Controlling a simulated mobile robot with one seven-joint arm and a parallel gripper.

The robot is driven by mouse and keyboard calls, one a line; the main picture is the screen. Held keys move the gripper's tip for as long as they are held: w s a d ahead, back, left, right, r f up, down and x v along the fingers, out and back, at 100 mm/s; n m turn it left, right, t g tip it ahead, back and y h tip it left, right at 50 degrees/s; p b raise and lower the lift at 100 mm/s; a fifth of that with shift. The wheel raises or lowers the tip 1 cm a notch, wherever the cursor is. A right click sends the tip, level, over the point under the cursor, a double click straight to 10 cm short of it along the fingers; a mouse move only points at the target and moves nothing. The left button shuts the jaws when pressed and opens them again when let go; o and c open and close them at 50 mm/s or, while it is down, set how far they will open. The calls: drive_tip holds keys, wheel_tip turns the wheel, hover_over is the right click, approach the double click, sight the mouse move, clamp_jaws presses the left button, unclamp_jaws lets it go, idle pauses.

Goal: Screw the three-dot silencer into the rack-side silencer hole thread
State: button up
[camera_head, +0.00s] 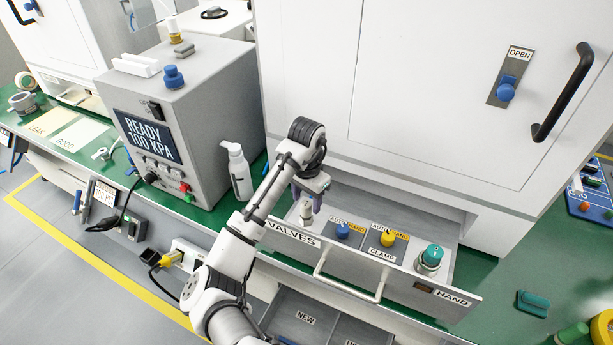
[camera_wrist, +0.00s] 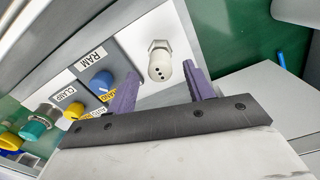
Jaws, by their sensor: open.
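The three-dot silencer (camera_wrist: 159,68) is a pale piece with three dark dots on its face and a hex part behind it. It is at the left end of the open valve drawer (camera_head: 375,283), where it also shows in the head view (camera_head: 306,212). My gripper (camera_head: 307,203) is open above that end of the drawer. In the wrist view its purple fingers (camera_wrist: 161,76) stand apart with the silencer between and beyond them. I see no clear contact. I cannot make out the rack-side hole thread or whether the silencer sits in a hole.
Blue (camera_head: 343,230) and yellow (camera_head: 388,239) knobs and a teal knob (camera_head: 430,257) stand right of the silencer. A white bottle (camera_head: 238,170) and a grey control box (camera_head: 190,125) stand left. The white press housing (camera_head: 420,110) rises behind. A lower drawer (camera_head: 290,311) is open.

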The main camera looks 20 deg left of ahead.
sight(307, 203)
wheel_tip(307, 203, up, 12)
drive_tip(key=shift+f, duration=0.25)
idle(1.3)
